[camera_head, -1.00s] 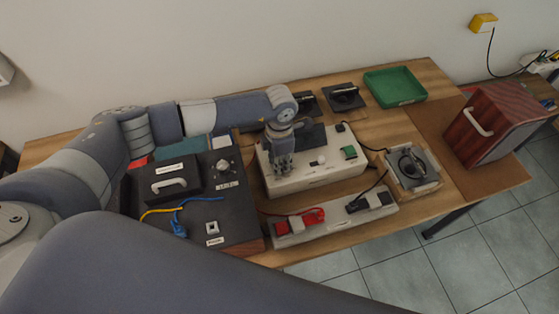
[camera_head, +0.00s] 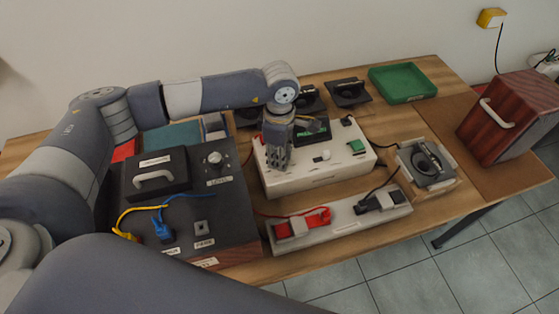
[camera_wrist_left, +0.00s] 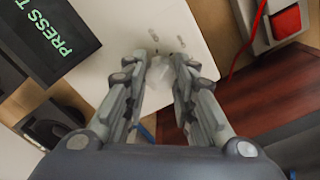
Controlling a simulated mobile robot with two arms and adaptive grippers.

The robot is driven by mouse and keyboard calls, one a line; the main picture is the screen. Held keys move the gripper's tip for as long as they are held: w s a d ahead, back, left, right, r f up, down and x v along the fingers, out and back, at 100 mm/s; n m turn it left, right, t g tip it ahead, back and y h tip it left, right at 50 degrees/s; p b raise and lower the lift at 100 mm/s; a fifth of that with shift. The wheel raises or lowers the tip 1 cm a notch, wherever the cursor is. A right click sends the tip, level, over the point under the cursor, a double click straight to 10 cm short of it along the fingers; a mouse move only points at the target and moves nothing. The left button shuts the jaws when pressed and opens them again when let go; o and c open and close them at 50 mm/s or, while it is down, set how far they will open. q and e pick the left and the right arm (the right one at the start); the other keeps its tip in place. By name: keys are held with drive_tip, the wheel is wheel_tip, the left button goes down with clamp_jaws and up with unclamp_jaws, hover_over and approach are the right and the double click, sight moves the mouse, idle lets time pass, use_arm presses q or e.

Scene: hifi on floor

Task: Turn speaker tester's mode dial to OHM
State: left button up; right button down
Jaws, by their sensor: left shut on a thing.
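The white speaker tester (camera_head: 311,176) stands on the table, with a dark display (camera_head: 313,130) showing green text. In the left wrist view the display (camera_wrist_left: 52,38) reads "PRESS T", the rest cut off. My left gripper (camera_head: 279,162) points down over the left part of the tester's top. It is shut on a pale knob (camera_wrist_left: 158,71), which looks like the mode dial. The fingers hide much of the knob, and I cannot read its setting. Dark marks show on the panel beyond it. My right gripper is not in view.
A black unit with a level knob (camera_head: 214,159) and cables stands left of the tester. A strip with red and black clips (camera_head: 341,222) lies in front. A speaker driver (camera_head: 428,163), a green tray (camera_head: 402,83) and a wooden cabinet (camera_head: 510,118) are to the right.

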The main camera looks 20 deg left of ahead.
use_arm(q)
drive_tip(key=shift+m+b, duration=0.35)
drive_tip(key=shift+m, duration=0.05)
drive_tip(key=o, duration=1.1)
drive_tip(key=shift+r, duration=0.1)
wheel_tip(320, 180, up, 12)
drive_tip(key=shift+f, duration=0.1)
